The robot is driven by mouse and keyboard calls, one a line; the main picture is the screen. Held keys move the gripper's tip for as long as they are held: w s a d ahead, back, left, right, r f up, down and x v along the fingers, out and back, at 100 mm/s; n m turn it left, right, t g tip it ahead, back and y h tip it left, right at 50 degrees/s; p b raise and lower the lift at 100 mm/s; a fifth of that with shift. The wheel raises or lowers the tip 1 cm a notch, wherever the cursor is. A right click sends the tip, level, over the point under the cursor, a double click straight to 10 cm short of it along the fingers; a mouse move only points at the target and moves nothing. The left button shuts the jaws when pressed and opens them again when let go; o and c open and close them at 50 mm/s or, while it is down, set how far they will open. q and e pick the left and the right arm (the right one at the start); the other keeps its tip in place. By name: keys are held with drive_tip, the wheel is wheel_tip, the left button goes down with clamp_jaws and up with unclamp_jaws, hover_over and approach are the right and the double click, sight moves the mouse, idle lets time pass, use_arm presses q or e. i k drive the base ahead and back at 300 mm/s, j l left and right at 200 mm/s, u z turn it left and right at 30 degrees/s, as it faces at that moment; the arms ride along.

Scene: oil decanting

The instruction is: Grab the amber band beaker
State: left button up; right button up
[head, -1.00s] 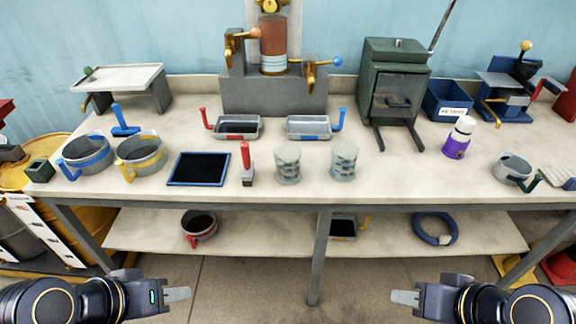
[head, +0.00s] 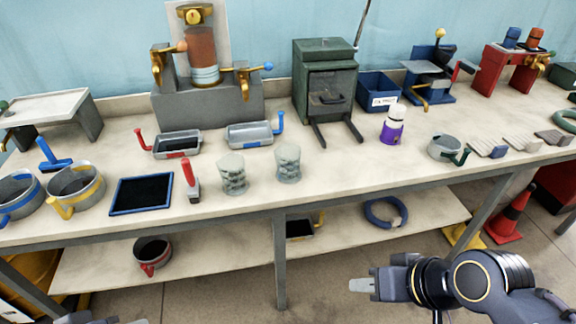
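The amber band beaker (head: 76,184) is a grey metal cup with a yellow band and a yellow handle pointing to the front left. It stands upright on the bench at the left, just right of a blue-banded beaker (head: 18,196). No gripper is near it. My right gripper (head: 358,285) is low in front of the bench, right of centre, and holds nothing visible. Its fingers overlap from this angle, so I cannot tell if they are apart. Only a sliver of my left arm shows at the bottom left edge; its fingertips are out of the picture.
A dark blue-framed pad (head: 141,194), a red-handled tool (head: 191,180) and two pale ribbed jars (head: 233,174) stand to the beaker's right. A blue-handled tool (head: 48,154) is behind it. The bench's front strip (head: 240,205) is clear. A red-banded beaker (head: 152,252) is on the lower shelf.

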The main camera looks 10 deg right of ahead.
sight(234, 174)
drive_tip(key=i+j+z, duration=0.25)
drive_tip(key=j, duration=0.4)
drive_tip(key=i+j+z, duration=0.3)
drive_tip(key=j, duration=0.4)
drive_tip(key=i+j+z, duration=0.1)
drive_tip(key=j, duration=0.25)
drive_tip(key=i, duration=0.1)
